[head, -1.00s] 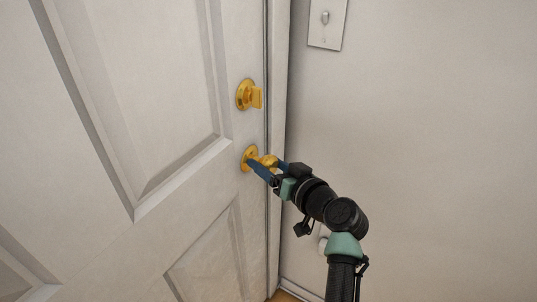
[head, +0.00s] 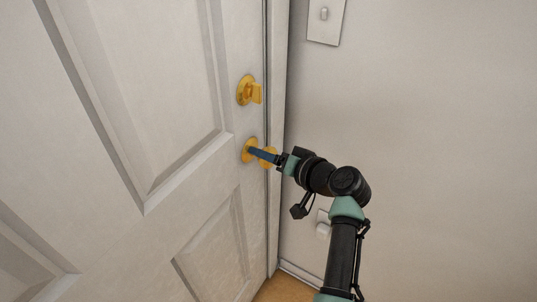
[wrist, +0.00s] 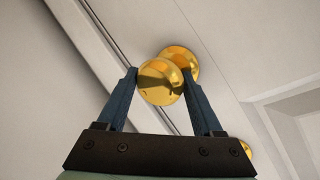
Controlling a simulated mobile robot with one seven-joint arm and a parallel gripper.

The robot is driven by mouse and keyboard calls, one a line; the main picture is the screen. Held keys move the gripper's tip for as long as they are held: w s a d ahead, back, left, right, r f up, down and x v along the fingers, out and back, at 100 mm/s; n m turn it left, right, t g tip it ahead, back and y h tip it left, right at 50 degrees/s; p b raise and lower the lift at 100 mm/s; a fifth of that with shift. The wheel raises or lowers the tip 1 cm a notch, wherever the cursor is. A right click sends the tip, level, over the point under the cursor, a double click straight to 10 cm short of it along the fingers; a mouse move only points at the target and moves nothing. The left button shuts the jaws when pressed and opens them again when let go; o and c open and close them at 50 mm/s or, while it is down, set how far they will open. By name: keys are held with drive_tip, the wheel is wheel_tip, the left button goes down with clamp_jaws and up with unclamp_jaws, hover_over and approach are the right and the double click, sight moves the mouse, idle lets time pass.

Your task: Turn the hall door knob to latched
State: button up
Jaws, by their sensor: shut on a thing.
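The hall door (head: 185,190) is white and panelled and appears closed against its frame. Its round gold knob (head: 270,157) sits on a gold rosette (head: 248,151) near the door's right edge. My gripper (head: 256,153) has its blue fingers at the knob, partly covering it in the head view. In the wrist view, the shiny knob (wrist: 160,82) sits between the two fingertips (wrist: 160,74), one on each side, and my gripper is shut on it. No mark on the knob shows its latch state.
A gold deadbolt with a thumb-turn (head: 250,91) is above the knob; part of it shows in the wrist view (wrist: 243,148). A light switch plate (head: 325,18) and an outlet with a white plug-like piece (head: 322,229) are on the right wall. The wall close on the right limits room.

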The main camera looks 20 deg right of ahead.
drive_tip(key=shift+d, duration=0.1)
drive_tip(key=o, duration=1.3)
drive_tip(key=v, duration=1.3)
drive_tip(key=shift+s+f, duration=0.1)
